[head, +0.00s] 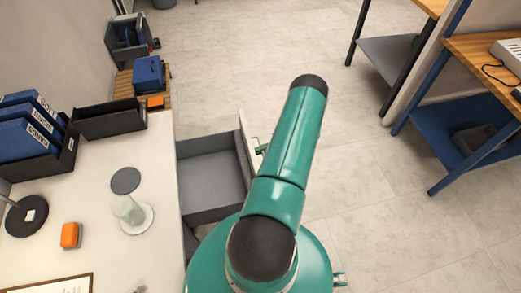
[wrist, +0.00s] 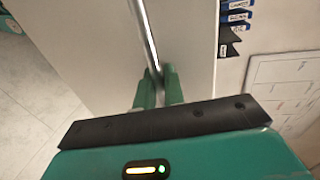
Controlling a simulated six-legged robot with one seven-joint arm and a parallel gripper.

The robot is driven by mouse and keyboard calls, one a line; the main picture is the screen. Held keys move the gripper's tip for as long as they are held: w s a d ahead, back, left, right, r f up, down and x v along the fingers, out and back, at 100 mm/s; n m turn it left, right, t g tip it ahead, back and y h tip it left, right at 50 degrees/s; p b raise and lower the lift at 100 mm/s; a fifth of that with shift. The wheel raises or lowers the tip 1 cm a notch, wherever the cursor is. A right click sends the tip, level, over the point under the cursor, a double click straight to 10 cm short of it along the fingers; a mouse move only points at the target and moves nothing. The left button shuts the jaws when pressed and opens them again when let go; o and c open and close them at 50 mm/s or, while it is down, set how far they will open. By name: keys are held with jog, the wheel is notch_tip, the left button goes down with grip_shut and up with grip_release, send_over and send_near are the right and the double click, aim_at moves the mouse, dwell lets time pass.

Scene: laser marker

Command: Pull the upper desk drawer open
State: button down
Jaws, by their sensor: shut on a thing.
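The upper desk drawer (head: 212,183) stands pulled out from the white desk (head: 95,205), and its empty grey inside shows in the head view. Its pale front panel (head: 247,150) is on the right, beside my arm. My gripper (head: 262,149) is at the outer side of this panel, small and partly hidden by my arm. In the wrist view, the green fingers of my gripper (wrist: 158,78) are shut on the metal bar handle (wrist: 147,32), which runs along a pale panel. The part of the handle between the fingers is hidden.
A workbench with a blue lower shelf (head: 455,125) stands at the right. The floor between (head: 390,210) is clear.

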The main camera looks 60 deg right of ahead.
jog(key=c, duration=1.6)
grip_release()
jog(key=shift+c, duration=0.2)
jog(key=v, duration=1.3)
jog(key=shift+s+d, duration=0.25)
jog(key=shift+d, duration=0.05)
jog(key=shift+r, duration=0.1)
